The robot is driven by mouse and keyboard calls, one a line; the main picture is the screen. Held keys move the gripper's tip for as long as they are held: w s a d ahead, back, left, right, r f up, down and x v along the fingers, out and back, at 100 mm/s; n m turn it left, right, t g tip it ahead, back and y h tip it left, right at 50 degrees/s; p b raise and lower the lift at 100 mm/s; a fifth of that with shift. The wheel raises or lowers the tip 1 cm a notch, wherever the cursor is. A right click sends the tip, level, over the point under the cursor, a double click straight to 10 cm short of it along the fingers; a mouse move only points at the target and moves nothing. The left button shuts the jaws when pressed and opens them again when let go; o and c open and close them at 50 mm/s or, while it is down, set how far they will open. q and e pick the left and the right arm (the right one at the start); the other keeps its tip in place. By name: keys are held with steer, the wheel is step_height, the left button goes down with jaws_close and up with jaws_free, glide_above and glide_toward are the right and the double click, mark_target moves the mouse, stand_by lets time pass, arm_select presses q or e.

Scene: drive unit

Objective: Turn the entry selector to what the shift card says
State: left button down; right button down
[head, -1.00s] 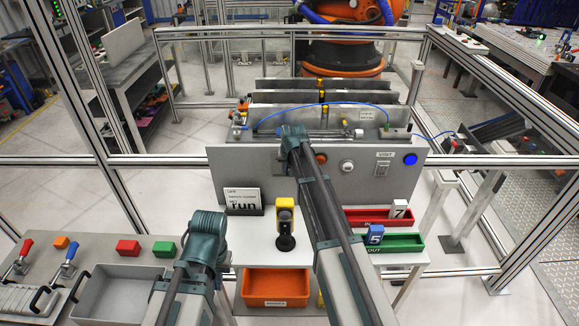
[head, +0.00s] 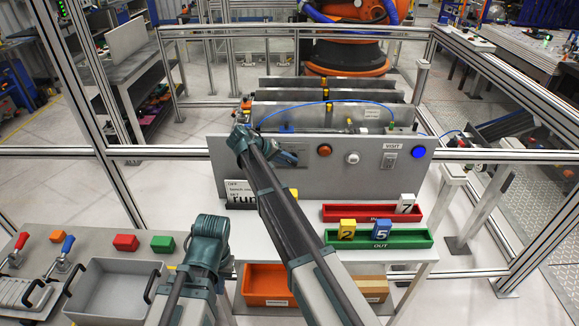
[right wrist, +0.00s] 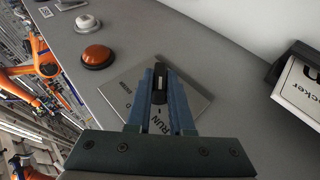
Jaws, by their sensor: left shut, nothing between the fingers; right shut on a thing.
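The entry selector's black knob (right wrist: 158,88) shows between my fingers in the right wrist view, with a pale mark on it. Its grey plate (right wrist: 192,97) bears the word RUN and smaller lettering. I cannot tell which label the knob points to. My right gripper (right wrist: 159,75) is shut on the knob; it also shows at the panel in the head view (head: 290,158). The shift card (head: 238,190) stands below the panel, partly behind my right arm; "run" is its large word. Its edge shows in the right wrist view (right wrist: 301,90). My left gripper (head: 209,228) is shut and empty, away from the panel.
The grey panel (head: 340,180) also carries an orange button (head: 324,150), a white button (head: 352,158) and a lit blue button (head: 418,153). A red tray (head: 365,213) and a green OUT tray (head: 410,238) with numbered blocks stand right of my right arm.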

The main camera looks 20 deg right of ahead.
steer(key=shift+s+f+h+b, duration=0.1)
steer(key=shift+f+h+b, duration=0.05)
steer(key=shift+h+b, duration=0.45)
steer(key=c, duration=0.8)
jaws_free()
steer(key=p+v, duration=0.8)
steer(key=v, duration=0.6)
steer(key=shift+w, duration=0.2)
